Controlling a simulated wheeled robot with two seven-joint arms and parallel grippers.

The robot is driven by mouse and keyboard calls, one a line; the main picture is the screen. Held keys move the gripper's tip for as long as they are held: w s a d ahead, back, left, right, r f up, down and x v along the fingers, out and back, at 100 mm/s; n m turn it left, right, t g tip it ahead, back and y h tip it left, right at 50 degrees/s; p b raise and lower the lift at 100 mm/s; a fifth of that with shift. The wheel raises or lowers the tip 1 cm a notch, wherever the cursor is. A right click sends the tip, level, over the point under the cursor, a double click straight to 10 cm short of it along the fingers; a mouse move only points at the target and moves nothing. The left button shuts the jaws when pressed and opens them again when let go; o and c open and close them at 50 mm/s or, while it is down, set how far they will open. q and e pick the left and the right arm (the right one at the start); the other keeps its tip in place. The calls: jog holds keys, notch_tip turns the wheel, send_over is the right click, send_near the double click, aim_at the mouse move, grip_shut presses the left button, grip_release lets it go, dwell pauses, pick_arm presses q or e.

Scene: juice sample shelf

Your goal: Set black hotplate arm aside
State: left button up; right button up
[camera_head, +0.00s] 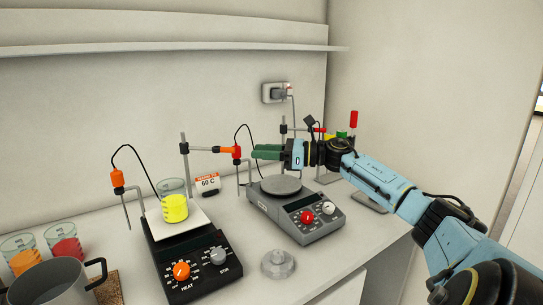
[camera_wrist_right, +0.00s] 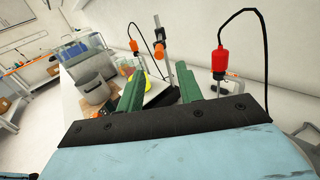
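The black hotplate (camera_head: 205,262) stands at the front left of the counter, with a beaker of yellow liquid (camera_head: 175,207) on its pale top. Behind it rises a metal rod (camera_head: 184,165) with an orange clamp and a dark arm (camera_head: 208,149) reaching right toward a red probe (camera_head: 237,153). In the right wrist view the rod (camera_wrist_right: 160,38) is beyond the fingers and the red probe (camera_wrist_right: 220,62) hangs to their right. My right gripper (camera_head: 257,151) is above and behind the grey hotplate. Its green fingers (camera_wrist_right: 158,82) are apart, with nothing held. My left gripper is out of view.
The grey hotplate (camera_head: 312,226) stands right of the black one. An orange probe (camera_head: 117,179) hangs left of the rod. A sign (camera_head: 207,185) reads 60 C. A grey pot (camera_head: 50,285) and two beakers are front left. A shelf (camera_head: 170,47) crosses the wall above.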

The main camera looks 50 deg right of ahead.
jog(key=shift+v, duration=1)
